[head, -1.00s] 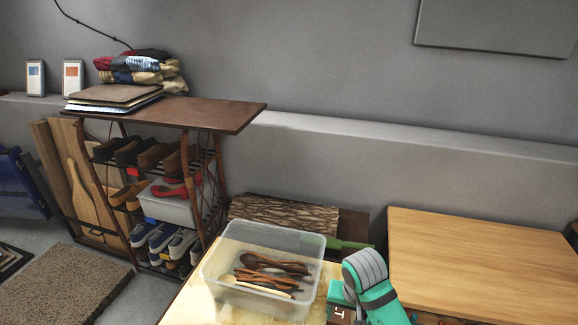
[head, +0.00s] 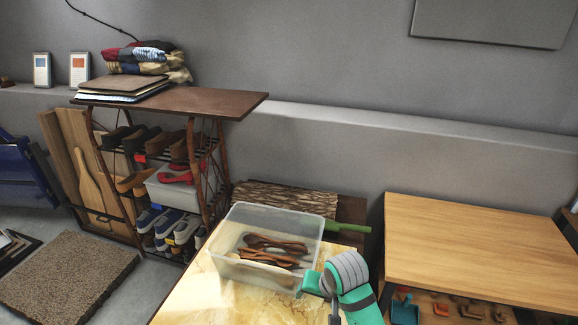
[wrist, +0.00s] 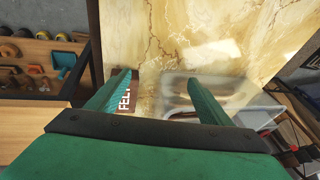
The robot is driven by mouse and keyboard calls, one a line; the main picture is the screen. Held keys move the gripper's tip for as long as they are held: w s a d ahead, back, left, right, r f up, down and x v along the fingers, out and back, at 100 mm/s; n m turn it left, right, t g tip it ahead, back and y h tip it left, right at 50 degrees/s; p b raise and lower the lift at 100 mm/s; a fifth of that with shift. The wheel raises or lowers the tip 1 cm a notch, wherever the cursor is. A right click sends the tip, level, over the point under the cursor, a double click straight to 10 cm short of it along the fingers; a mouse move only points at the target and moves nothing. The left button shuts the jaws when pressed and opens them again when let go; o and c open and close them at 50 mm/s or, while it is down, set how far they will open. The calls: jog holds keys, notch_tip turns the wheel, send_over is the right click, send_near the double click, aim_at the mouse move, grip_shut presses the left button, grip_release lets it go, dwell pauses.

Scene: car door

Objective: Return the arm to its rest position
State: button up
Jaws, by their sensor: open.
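My gripper (wrist: 160,84) is open in the wrist view, its two green fingers spread and pointing at a yellow marbled table top (wrist: 215,30). No object is clamped between the fingers. A dark red item lettered "FELT" (wrist: 124,100) lies beyond, next to the left finger. A clear plastic bin (wrist: 182,92) shows partly behind the right finger. In the head view my green and grey arm is bent low over the table's right edge, beside the clear bin (head: 228,270). The fingertips are hard to make out there. No car door is in view.
The bin holds dark wooden spoons (head: 272,246). A wooden-topped table (head: 480,245) stands right of my arm, with small items beneath. A shoe rack (head: 190,101) stands at the left, with folded cloths on top. A grey wall (head: 330,60) closes off the back.

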jog(key=a+m+t+y, duration=0.2)
jog(key=a+t+y, duration=0.45)
jog(key=a, duration=1.55)
jog(key=s+d+f+t+h, duration=0.1)
jog(key=s+f+h, duration=0.1)
jog(key=s, duration=0.4)
jog(key=s+d+f+m+t+h, duration=0.1)
jog(key=s+d+f+t+h, duration=0.1)
jog(key=s, duration=0.5)
jog(key=s+d+f+t+h, duration=0.1)
jog(key=s+d+f+h, duration=0.1)
jog(key=s, duration=0.4)
jog(key=shift+s+d+m+h, duration=0.2)
jog(key=shift+s+m+h, duration=0.15)
jog(key=shift+h, duration=0.2)
jog(key=s+d+r+n, duration=0.2)
jog(key=s+d+n, duration=0.1)
jog(key=s, duration=0.6)
jog(key=s+d+r+n+t+h, duration=0.1)
jog(key=s+d+r+n, duration=0.2)
jog(key=s+d, duration=0.2)
jog(key=v, duration=0.3)
jog(key=shift+s+d, duration=0.25)
jog(key=shift+s, duration=0.15)
jog(key=shift+f, duration=0.15)
